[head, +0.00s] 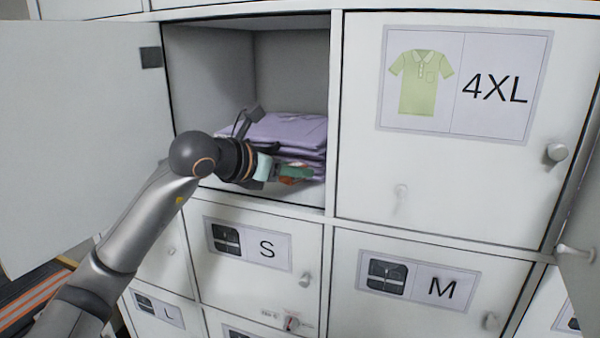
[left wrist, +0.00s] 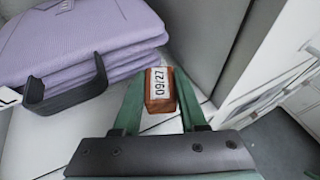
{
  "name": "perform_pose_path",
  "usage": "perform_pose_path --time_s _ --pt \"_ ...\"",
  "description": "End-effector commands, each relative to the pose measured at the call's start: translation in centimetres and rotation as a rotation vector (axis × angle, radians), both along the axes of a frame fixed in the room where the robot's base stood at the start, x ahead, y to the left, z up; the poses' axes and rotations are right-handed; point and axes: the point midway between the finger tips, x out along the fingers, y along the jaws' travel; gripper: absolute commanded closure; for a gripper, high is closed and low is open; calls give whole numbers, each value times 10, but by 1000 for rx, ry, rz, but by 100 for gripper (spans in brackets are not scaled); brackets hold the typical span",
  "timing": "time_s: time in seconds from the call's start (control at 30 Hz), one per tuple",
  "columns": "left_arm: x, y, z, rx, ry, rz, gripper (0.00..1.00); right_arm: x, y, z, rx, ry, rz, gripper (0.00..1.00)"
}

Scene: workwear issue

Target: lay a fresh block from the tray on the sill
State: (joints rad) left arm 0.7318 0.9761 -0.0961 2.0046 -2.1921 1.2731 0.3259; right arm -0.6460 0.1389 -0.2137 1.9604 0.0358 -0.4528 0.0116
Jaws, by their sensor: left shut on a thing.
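My left gripper (head: 294,174) reaches into the open locker compartment, low and in front of a stack of folded lilac garments (head: 290,130). In the left wrist view its green fingers (left wrist: 158,88) are shut on a small red-brown block (left wrist: 158,107) with a white label reading 09/27. The block sits beside the lilac stack (left wrist: 85,45), to its right, over or near the white compartment floor (left wrist: 50,140); I cannot tell if it touches the floor. The compartment's front sill (head: 305,202) lies below the gripper. The tray and my right gripper are not in view.
The compartment's door (head: 80,130) stands open at the left. A closed 4XL door (head: 400,180) is to the right, with S (head: 245,275) and M (head: 400,310) doors below. A black strap or handle (left wrist: 75,95) crosses the front of the stack.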

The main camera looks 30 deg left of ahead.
Motion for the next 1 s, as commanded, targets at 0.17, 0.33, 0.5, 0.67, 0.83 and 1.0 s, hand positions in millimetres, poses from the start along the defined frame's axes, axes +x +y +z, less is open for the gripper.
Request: perform_pose_path --time_s 0.17,0.33,0.5,0.67,0.83,1.0 --pt "14 -3 2 -1 -2 -1 100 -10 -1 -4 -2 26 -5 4" --pt "19 -3 -23 2 5 0 100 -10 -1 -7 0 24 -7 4" --pt "18 -3 -35 2 1 -1 100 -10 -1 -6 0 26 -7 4" --pt "18 -3 -35 2 -1 -1 100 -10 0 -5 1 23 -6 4" --pt "18 -3 -38 2 -1 -1 100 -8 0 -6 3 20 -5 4" --pt "18 -3 -39 2 0 -1 48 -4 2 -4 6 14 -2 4"
